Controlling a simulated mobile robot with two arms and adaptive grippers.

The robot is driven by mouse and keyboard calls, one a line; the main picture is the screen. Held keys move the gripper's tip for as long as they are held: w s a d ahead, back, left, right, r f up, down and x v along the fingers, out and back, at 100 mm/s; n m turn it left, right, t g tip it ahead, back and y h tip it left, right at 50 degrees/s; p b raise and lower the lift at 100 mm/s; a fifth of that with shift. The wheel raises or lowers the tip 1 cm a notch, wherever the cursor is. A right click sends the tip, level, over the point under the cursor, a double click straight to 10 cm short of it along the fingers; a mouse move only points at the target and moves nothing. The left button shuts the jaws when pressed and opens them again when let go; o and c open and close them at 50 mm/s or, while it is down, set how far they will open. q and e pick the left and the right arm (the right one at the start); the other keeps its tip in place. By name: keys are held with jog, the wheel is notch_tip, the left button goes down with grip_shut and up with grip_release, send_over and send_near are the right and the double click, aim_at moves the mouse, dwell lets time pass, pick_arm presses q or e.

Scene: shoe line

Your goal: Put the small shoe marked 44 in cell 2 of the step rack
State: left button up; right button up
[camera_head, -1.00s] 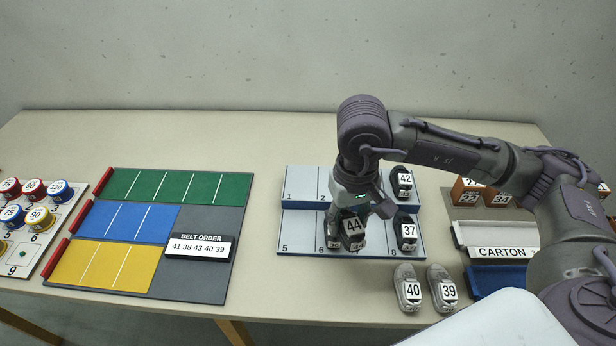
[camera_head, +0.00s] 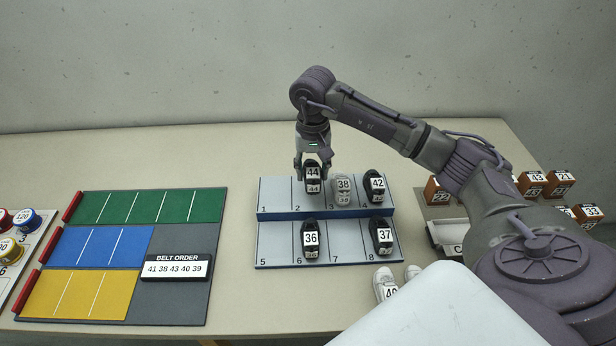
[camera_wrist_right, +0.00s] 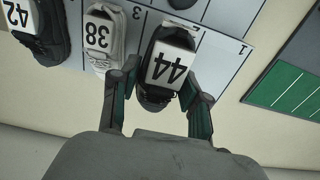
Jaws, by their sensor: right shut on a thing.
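The small black shoe marked 44 (camera_head: 313,174) is at cell 2 on the upper step of the blue and light-grey step rack (camera_head: 275,193). My right gripper (camera_head: 312,165) is shut on this shoe from above. In the right wrist view, its two fingers (camera_wrist_right: 158,106) stand on either side of the shoe (camera_wrist_right: 168,65). The shoe looks low over cell 2, beside the grey shoe marked 38 (camera_head: 343,190) in cell 3. I cannot tell whether its sole touches the step. My left gripper is not in view.
Shoe 42 (camera_head: 375,187) is in cell 4, shoe 36 (camera_head: 310,240) in cell 6, shoe 37 (camera_head: 382,236) in cell 8. Cells 1, 5 and 7 look empty. Two light shoes (camera_head: 386,284) stand in front. A coloured belt board (camera_head: 180,300) lies left; small boxes (camera_head: 531,183) stand right.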

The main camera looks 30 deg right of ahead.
jog(key=shift+w+a+f, duration=0.3)
jog(key=shift+w+f, duration=0.1)
jog(key=shift+w, duration=0.15)
notch_tip(320, 180, down, 3)
jog(key=shift+f+p, duration=0.15)
jog(key=shift+p, duration=0.55)
jog(key=shift+d+f, duration=0.1)
jog(key=shift+f, duration=0.2)
jog(key=shift+f, duration=0.2)
jog(key=o, duration=1.1)
jog(key=shift+o, duration=0.2)
jog(key=shift+r, duration=0.15)
